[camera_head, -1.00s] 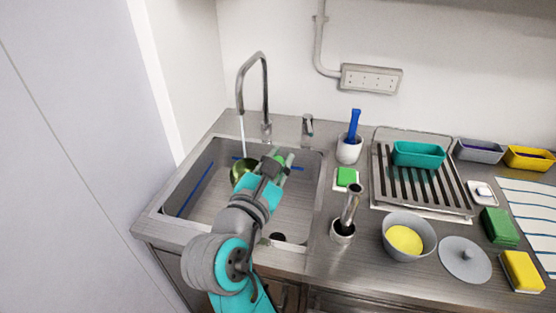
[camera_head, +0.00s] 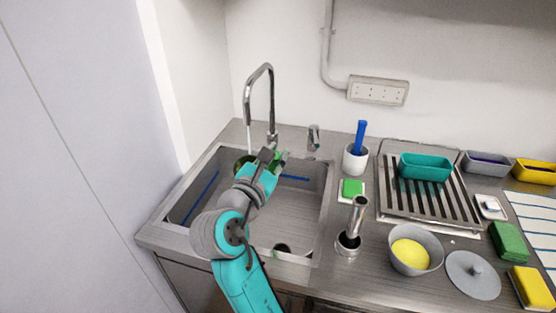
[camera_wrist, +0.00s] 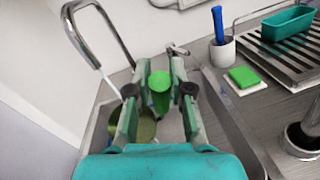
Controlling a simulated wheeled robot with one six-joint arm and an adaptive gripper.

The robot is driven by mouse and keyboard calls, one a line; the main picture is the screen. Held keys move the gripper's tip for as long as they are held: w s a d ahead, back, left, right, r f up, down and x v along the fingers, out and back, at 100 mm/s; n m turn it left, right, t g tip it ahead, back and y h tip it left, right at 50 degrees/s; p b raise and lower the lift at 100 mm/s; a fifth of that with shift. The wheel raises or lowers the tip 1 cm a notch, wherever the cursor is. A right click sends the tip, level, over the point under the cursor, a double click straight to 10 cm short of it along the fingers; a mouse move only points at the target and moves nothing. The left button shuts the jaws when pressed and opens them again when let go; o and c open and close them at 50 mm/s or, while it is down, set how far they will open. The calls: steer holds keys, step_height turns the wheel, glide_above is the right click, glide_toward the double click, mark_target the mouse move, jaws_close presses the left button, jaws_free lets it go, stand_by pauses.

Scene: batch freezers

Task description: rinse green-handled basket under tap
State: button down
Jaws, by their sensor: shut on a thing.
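The basket (camera_wrist: 147,127) is a round olive-coloured bowl shape with a green handle (camera_wrist: 159,84). In the head view the basket (camera_head: 240,163) is mostly hidden behind my arm, inside the sink. My gripper (camera_wrist: 158,92) is shut on the green handle, with a finger on either side of it. In the head view my gripper (camera_head: 272,158) is over the back of the sink. The tap (camera_head: 262,92) is a tall curved spout. A thin stream of water (camera_head: 249,138) runs from it down to the basket.
The steel sink (camera_head: 322,215) has a drain near its front. A tap lever (camera_head: 314,138) stands behind it. Right of the sink are a white cup with a blue handle (camera_head: 355,158), a green sponge (camera_head: 352,188), a metal cylinder (camera_head: 350,240), a grey bowl (camera_head: 415,262) and a drying rack (camera_head: 428,205).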

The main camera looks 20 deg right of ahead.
steer(key=shift+w+d+f, duration=0.1)
steer(key=shift+w+f, duration=0.1)
steer(key=shift+w, duration=0.8)
steer(key=shift+w+d+f, duration=0.15)
steer(key=shift+w+f, duration=0.05)
steer(key=shift+w, duration=0.85)
steer(key=shift+w+d+f, duration=0.1)
steer(key=shift+w+f, duration=0.1)
steer(key=shift+w, duration=0.8)
steer(key=shift+d, duration=0.15)
steer(key=shift+d, duration=0.45)
steer(key=shift+a, duration=0.6)
